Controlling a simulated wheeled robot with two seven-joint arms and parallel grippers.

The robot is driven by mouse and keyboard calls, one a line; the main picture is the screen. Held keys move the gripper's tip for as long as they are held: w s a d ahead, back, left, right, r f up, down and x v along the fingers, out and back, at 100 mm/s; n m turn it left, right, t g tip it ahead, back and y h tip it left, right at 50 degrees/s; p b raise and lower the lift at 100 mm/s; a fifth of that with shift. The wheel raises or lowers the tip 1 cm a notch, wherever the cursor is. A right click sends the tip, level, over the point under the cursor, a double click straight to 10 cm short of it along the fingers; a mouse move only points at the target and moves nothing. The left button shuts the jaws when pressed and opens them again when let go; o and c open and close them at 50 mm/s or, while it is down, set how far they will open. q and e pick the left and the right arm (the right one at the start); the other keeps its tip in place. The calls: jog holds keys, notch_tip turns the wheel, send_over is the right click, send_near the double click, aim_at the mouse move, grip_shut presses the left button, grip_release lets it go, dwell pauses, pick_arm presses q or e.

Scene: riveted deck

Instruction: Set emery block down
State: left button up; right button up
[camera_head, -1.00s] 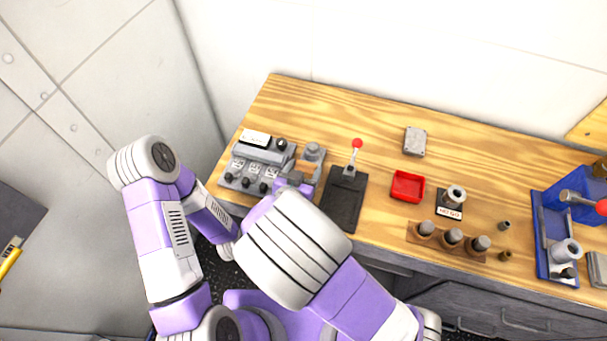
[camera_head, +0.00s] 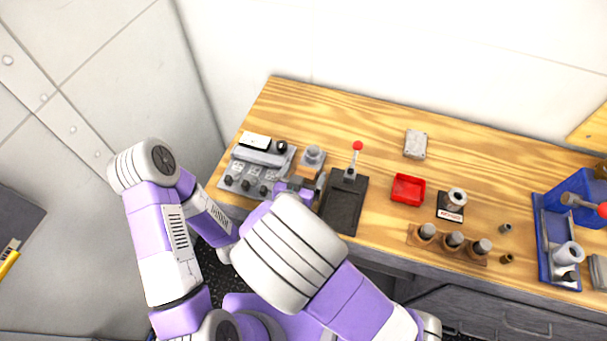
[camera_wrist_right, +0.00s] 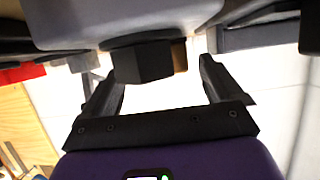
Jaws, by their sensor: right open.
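A small brown-topped block (camera_head: 308,173), which looks like the emery block, sits at the grey machine fixture by the round post, left of the black lever base. In the right wrist view a dark block (camera_wrist_right: 140,63) with a brown side shows just beyond the fingers. My right gripper (camera_head: 297,186) is at the near side of the block, partly hidden by my own wrist. In the wrist view its two fingers (camera_wrist_right: 160,78) are spread apart with a gap to the block's right. Whether the left finger touches it I cannot tell. My left gripper is hidden behind my arms.
The grey control box (camera_head: 255,165) with knobs stands left. The black lever base (camera_head: 344,203) with a red-knobbed lever is close on the right. A red tray (camera_head: 408,188), a grey plate (camera_head: 415,145), a peg rack (camera_head: 447,243) and a blue tray (camera_head: 545,240) lie further right.

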jog(key=p+v, duration=0.3)
jog(key=v, duration=0.9)
